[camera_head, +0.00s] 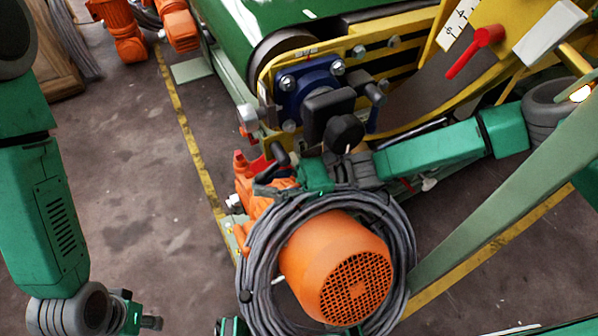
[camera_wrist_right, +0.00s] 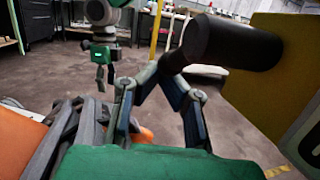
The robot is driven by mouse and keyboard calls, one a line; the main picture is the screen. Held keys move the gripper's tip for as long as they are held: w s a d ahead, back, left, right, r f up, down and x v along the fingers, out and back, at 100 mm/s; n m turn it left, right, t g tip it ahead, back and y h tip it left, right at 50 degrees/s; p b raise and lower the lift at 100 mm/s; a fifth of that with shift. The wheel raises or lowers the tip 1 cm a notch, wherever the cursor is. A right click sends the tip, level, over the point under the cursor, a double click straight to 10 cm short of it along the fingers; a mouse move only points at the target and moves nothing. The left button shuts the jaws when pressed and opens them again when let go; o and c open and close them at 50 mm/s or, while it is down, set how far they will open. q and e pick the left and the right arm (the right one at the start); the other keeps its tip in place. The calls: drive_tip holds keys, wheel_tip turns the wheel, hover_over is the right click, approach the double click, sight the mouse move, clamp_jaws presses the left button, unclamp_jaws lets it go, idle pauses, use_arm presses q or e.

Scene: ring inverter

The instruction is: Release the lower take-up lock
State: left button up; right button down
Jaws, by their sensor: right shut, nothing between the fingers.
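My right gripper (camera_head: 268,178) is beside the roller's bearing end in the head view, next to a short black cylindrical handle (camera_head: 279,154). In the right wrist view the gripper (camera_wrist_right: 158,72) has its fingers brought together with nothing between them. The black handle (camera_wrist_right: 232,43) sticks out from a yellow plate there, close by the fingertips; whether they touch it I cannot tell. A red lever (camera_head: 250,163) lies just left of the gripper. Which part is the lower lock is not clear. My left gripper (camera_head: 142,322) hangs low at the left; its fingers (camera_wrist_right: 105,77) look apart and empty.
An orange motor (camera_head: 335,265) ringed by grey cable (camera_head: 256,270) sits below my right forearm. A blue bearing block (camera_head: 305,88) and yellow frame (camera_head: 420,25) stand above. Another red lever (camera_head: 475,52) is at upper right. The floor (camera_head: 130,190) at left is clear.

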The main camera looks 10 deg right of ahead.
idle(0.6)
drive_tip(key=v, duration=1.2)
drive_tip(key=shift+d+f, duration=0.1)
